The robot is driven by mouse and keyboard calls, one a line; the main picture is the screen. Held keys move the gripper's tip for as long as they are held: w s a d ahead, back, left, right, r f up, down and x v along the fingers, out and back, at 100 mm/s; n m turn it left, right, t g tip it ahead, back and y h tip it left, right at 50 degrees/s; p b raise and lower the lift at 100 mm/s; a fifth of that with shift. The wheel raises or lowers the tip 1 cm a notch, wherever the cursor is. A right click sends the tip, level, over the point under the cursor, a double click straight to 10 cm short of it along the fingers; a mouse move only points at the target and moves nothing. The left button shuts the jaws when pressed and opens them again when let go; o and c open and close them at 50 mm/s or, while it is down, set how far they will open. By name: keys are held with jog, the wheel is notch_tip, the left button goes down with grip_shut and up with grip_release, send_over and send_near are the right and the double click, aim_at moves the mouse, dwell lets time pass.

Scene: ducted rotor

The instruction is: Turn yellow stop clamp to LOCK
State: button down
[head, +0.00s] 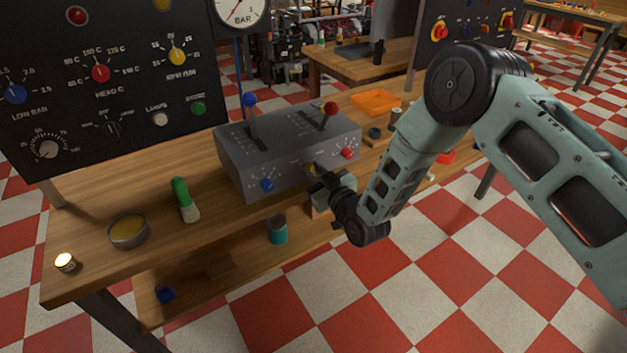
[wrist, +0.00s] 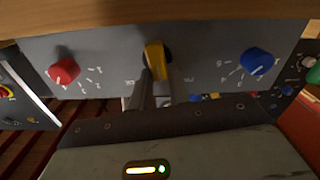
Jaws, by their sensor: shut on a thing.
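The yellow stop clamp (wrist: 154,57) is a small yellow lever on a dark round base, on the front face of the grey lever box (head: 232,160). In the wrist view it sits between a red knob and a blue knob, with its free end between my fingertips. My gripper (wrist: 156,78) is shut on it. In the head view a bit of the clamp's yellow (head: 311,168) shows just behind my gripper (head: 315,178), which hides most of it. The markings beside the clamp are too small to read.
Blue-topped (head: 250,101) and red-topped (head: 330,109) levers rise from the box.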

jog(key=m+b, duration=0.1)
jog(key=m, duration=0.1)
jog(key=m+b, duration=0.3)
jog(key=shift+w+d+f+m, duration=0.25)
jog(key=shift+d+m, duration=0.1)
jog(key=shift+m, duration=0.05)
jog(key=m+b, duration=0.1)
jog(key=m, duration=0.1)
jog(key=m+b, duration=0.2)
jog(key=shift+w+d+m, duration=0.1)
jog(key=shift+d+m, duration=0.1)
jog(key=shift+m, duration=0.2)
jog(key=shift+m+b, duration=0.3)
jog(key=shift+b, duration=0.05)
jog(key=c, duration=1.3)
grip_release()
jog(key=b+v, duration=0.1)
jog(key=v, duration=1.6)
jog(key=shift+d+b, duration=0.2)
jog(key=shift+b, duration=0.2)
